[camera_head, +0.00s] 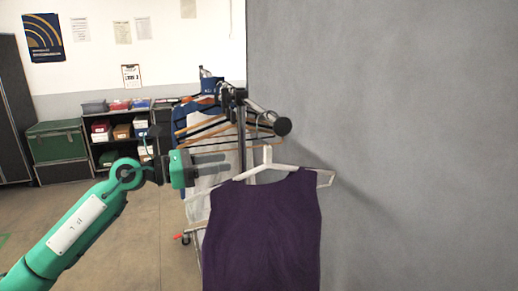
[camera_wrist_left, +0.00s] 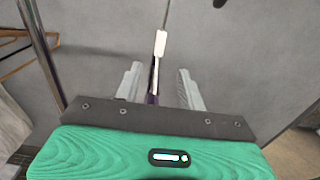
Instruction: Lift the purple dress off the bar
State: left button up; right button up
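The purple dress (camera_head: 263,235) hangs on a white hanger (camera_head: 318,178) near the front end of the dark bar (camera_head: 262,108). The hanger's hook goes up to the bar just behind its round black end cap. My left gripper (camera_head: 226,163) is to the left of the hanger's neck, above the dress's shoulder. In the left wrist view, my left gripper (camera_wrist_left: 159,82) is open, its two fingers apart. The white hanger (camera_wrist_left: 160,45) shows edge-on between and beyond the fingers, with a sliver of purple dress (camera_wrist_left: 152,98) below it. I cannot tell whether they touch. My right gripper is out of view.
Several hangers (camera_head: 205,130) and other clothes hang further back on the bar. A plain grey wall (camera_head: 400,120) stands close on the right. A shelf (camera_head: 100,150) with boxes and a green chest (camera_head: 57,145) stand at the back left. The floor at left is clear.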

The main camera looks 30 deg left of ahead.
aim_at(266, 163)
pick_arm(q)
jog(key=p+x, duration=0.6)
jog(key=shift+w+d+r, duration=0.1)
jog(key=shift+r, duration=0.25)
jog(key=p+x, duration=0.1)
jog(key=x, duration=0.3)
jog(key=shift+f+p, duration=0.2)
jog(key=shift+p, duration=0.2)
jog(key=shift+p+x, duration=0.4)
jog(key=shift+x, duration=0.55)
jog(key=shift+w+d+f, duration=0.15)
jog(key=shift+f, duration=0.05)
grip_shut()
jog(key=shift+r, duration=0.1)
